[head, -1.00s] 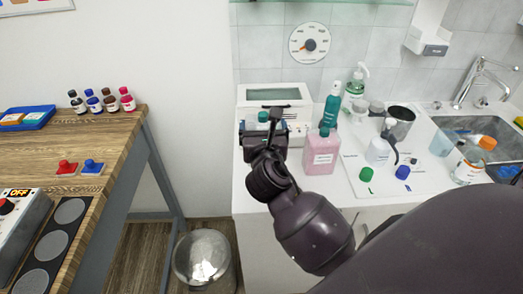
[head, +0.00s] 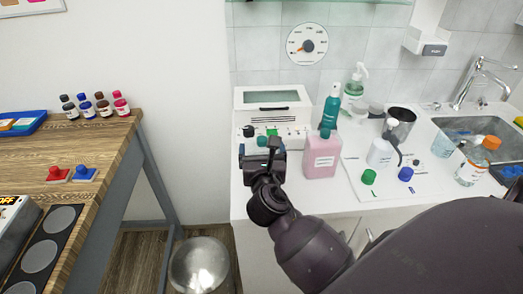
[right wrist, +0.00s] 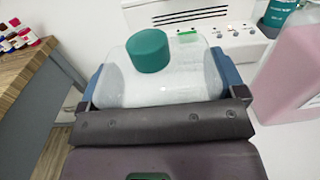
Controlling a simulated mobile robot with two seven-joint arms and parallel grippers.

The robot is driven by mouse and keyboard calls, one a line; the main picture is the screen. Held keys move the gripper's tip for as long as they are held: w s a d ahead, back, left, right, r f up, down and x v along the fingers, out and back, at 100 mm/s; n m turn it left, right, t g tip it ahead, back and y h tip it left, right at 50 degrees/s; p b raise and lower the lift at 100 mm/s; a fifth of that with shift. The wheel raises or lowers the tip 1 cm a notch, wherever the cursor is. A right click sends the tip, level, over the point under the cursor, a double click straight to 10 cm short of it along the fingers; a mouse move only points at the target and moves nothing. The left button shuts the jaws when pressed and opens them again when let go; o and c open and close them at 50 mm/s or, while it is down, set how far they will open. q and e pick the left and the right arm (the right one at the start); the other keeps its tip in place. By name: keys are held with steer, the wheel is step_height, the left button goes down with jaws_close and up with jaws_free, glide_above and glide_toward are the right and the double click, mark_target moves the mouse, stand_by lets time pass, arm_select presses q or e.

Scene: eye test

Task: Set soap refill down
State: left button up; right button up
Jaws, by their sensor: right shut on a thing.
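The soap refill is a clear, whitish bottle (right wrist: 160,90) with a teal cap (right wrist: 148,50), upright between the fingers of my right gripper (right wrist: 163,82). In the head view my right gripper (head: 262,158) is shut on it at the left front of the white counter (head: 300,200). There only its teal cap (head: 262,141) shows clearly; my gripper hides most of the body. Its base is hidden, so I cannot tell whether it touches the counter. My left gripper is not in view.
A pink bottle (head: 321,158) stands close on the right. A white appliance (head: 272,110) is just behind. A green bottle (head: 330,108), a white mat with loose caps (head: 369,177) and a sink (head: 475,127) lie farther right. A wooden table (head: 90,160) is left, across a gap.

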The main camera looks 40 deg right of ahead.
steer(key=o, duration=0.7)
steer(key=shift+r, duration=0.15)
steer(key=v, duration=1.2)
